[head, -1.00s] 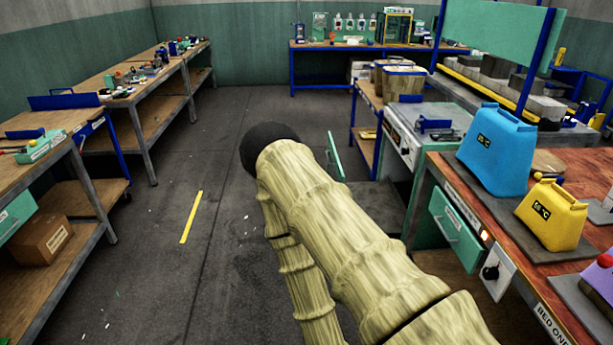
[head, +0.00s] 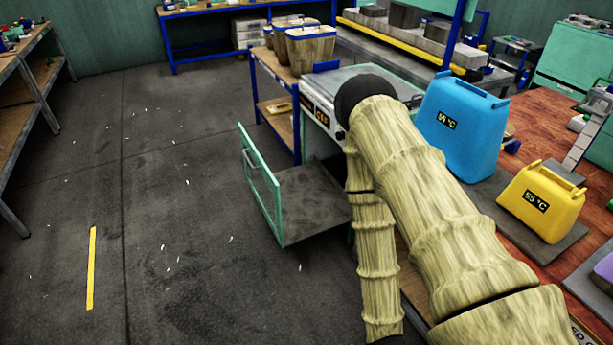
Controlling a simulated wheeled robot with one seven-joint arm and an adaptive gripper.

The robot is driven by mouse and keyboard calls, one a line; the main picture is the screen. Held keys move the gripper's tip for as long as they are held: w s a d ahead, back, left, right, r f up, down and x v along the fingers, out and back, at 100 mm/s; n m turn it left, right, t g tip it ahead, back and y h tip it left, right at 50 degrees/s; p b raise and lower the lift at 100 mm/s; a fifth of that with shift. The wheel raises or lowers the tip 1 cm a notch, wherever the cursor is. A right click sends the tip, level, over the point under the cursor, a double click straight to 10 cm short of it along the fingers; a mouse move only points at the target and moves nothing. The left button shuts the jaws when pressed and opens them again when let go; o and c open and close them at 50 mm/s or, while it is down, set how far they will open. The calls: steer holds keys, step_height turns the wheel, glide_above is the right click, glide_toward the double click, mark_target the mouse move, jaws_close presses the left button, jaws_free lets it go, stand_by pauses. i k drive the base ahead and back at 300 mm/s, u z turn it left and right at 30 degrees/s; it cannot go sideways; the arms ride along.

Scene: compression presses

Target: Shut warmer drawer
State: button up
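An open drawer (head: 305,200) sticks out to the left from a low white-and-green cabinet (head: 322,118) with a small lit display. Its teal-edged front panel (head: 278,222) has a handle and stands well clear of the cabinet. The drawer's dark grey floor looks empty. My arm rises from the lower right and covers the drawer's right end and part of the cabinet front. The arm's black rounded joint is in front of the cabinet top. My gripper is not visible, so its place relative to the drawer cannot be told.
A blue container (head: 462,125) and a yellow container (head: 541,203) stand on the wooden bench (head: 540,115) to the right. A blue-framed shelf (head: 272,88) holding wooden bins stands behind the drawer. The floor left of the drawer is clear, with a yellow stripe (head: 92,268).

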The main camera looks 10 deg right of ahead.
mark_target(301, 202)
steer(key=u, duration=0.35)
steer(key=i, duration=0.7)
steer(key=u, duration=0.8)
steer(key=i, duration=1)
steer(key=z, duration=0.7)
steer(key=i, duration=0.75)
steer(key=z, duration=0.7)
